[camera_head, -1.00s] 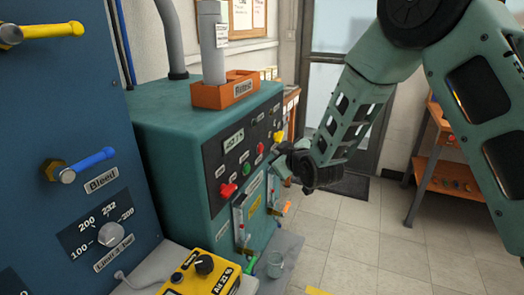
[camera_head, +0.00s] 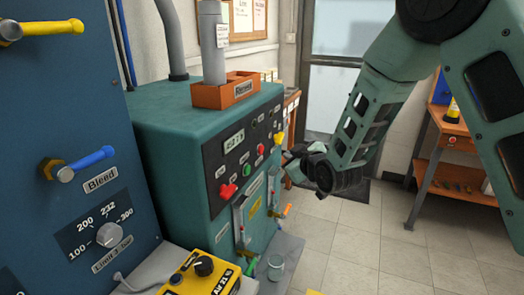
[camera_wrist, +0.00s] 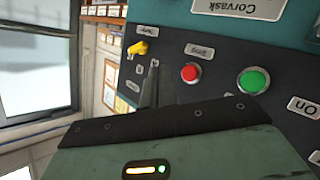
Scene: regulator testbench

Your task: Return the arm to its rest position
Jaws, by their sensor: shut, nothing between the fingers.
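My gripper (camera_head: 291,158) is at the end of my green arm, in front of the right part of the teal bench's control panel (camera_head: 214,160). In the wrist view the dark closed fingers (camera_wrist: 150,84) are together with nothing between them. They point toward the panel, near a yellow knob (camera_wrist: 138,48) and a red button (camera_wrist: 190,72). A green button (camera_wrist: 253,81) is farther right there. In the head view the fingers are small and partly hidden by the wrist.
A blue cabinet (camera_head: 60,130) with yellow and blue levers stands at the left. A yellow control box (camera_head: 200,275) and a cup (camera_head: 276,267) are low in front. An orange workbench (camera_head: 445,160) is at the right. The tiled floor (camera_head: 370,245) between is clear.

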